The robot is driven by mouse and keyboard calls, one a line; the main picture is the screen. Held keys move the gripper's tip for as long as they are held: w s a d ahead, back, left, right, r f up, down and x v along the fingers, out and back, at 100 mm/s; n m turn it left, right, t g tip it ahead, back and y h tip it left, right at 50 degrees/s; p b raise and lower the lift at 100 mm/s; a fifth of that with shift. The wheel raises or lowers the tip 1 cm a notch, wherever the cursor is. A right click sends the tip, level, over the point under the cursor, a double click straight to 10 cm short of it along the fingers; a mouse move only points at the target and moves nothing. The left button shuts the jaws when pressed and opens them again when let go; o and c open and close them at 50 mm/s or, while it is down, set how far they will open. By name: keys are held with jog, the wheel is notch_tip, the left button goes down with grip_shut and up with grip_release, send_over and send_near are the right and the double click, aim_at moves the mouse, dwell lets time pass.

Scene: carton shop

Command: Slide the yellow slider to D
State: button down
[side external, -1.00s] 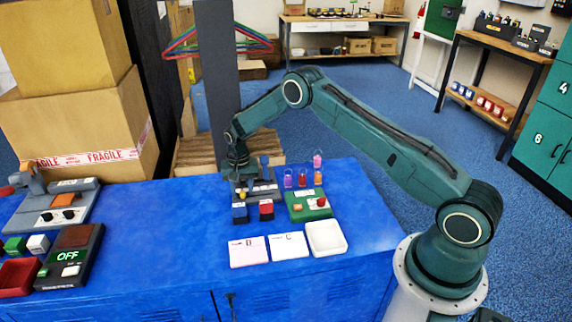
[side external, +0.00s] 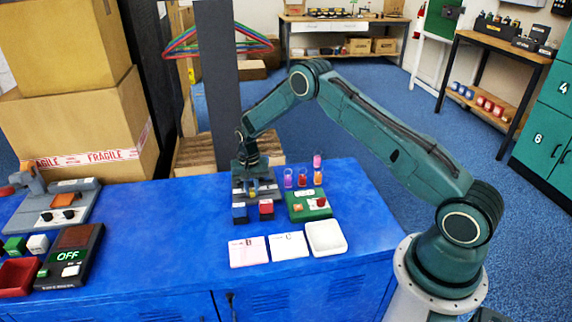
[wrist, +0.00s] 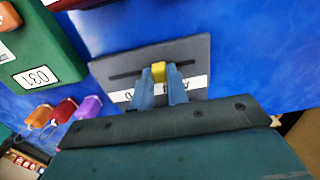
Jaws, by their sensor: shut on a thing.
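The yellow slider (wrist: 158,71) stands in a dark slot across a grey panel (wrist: 198,50), near the slot's middle in the wrist view. My gripper (wrist: 161,84) has its blue fingers on either side of the slider, shut on it. The panel's white letter strip (wrist: 197,84) is partly hidden by the fingers, and I cannot read which letter the slider stands at. In the side view my gripper (side external: 253,184) is low over the panel, hiding much of it.
Lettered cards (side external: 248,252) and a white tray (side external: 326,238) lie nearer.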

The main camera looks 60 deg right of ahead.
aim_at(271, 193)
jog(key=s+d, duration=0.4)
jog(key=shift+s+d, duration=0.25)
jog(key=shift+d, duration=0.1)
jog(key=c, duration=1.4)
grip_release()
jog(key=shift+o, duration=0.2)
jog(key=shift+r, duration=0.1)
jog(key=shift+a+r, duration=0.1)
jog(key=shift+r, duration=0.35)
notch_tip(271, 193, up, 13)
